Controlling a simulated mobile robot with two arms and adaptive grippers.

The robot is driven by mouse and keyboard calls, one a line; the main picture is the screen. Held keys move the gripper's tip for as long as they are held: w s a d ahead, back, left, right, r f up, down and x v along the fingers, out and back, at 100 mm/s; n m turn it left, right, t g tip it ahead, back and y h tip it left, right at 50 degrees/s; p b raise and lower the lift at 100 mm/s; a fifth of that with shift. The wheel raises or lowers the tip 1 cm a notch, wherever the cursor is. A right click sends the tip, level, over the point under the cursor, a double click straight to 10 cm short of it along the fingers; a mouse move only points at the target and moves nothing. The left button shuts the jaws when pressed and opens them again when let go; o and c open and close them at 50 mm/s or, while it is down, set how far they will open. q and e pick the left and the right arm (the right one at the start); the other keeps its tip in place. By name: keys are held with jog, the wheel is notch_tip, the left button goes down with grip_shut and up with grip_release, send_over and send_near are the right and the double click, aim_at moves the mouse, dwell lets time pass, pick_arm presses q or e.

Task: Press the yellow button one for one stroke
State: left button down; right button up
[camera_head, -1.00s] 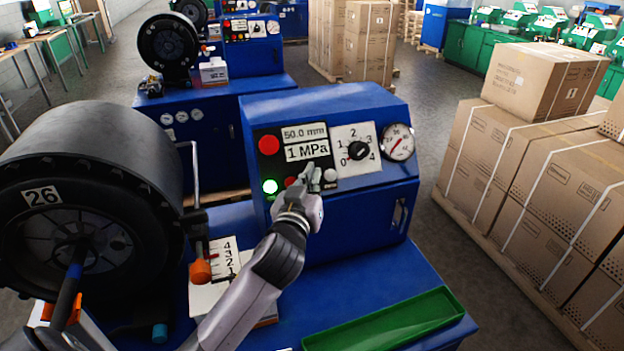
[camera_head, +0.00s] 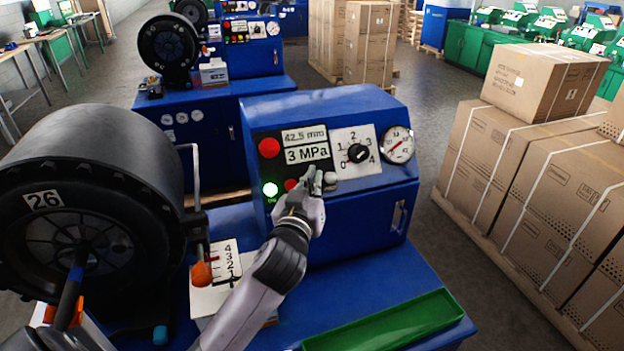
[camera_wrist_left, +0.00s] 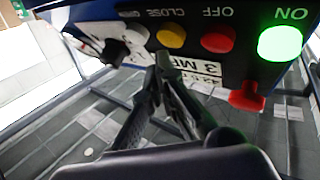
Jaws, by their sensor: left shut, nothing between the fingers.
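The blue crimper's control panel (camera_head: 338,150) has a red button (camera_head: 269,147), a lit green button (camera_head: 270,189) and a grey-white button (camera_head: 330,178). My left gripper (camera_head: 316,178) is shut and empty, its tips at the panel's lower button row, hiding the yellow button in the head view. In the left wrist view the panel appears upside down, with the yellow button (camera_wrist_left: 171,35) marked CLOSE beside the red OFF button (camera_wrist_left: 219,39). The fingertips (camera_wrist_left: 166,60) are right by the yellow button; contact cannot be told. The display (camera_head: 306,145) reads 42.5 mm, 3 MPa. My right gripper is not in view.
A round knob (camera_head: 358,152) and gauge (camera_head: 398,144) sit right of the display. A big black drum (camera_head: 100,140) marked 26 stands at left. A green tray (camera_head: 385,320) lies on the blue bench in front. Strapped cartons (camera_head: 560,180) stand at right across clear floor.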

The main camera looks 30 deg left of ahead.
pick_arm(q)
jog(key=shift+d+r, duration=0.1)
jog(key=s+d+r+p, duration=0.2)
jog(key=s+d, duration=0.1)
jog(key=shift+r, duration=0.35)
dwell(0.3)
jog(key=shift+f, duration=0.1)
dwell(2.3)
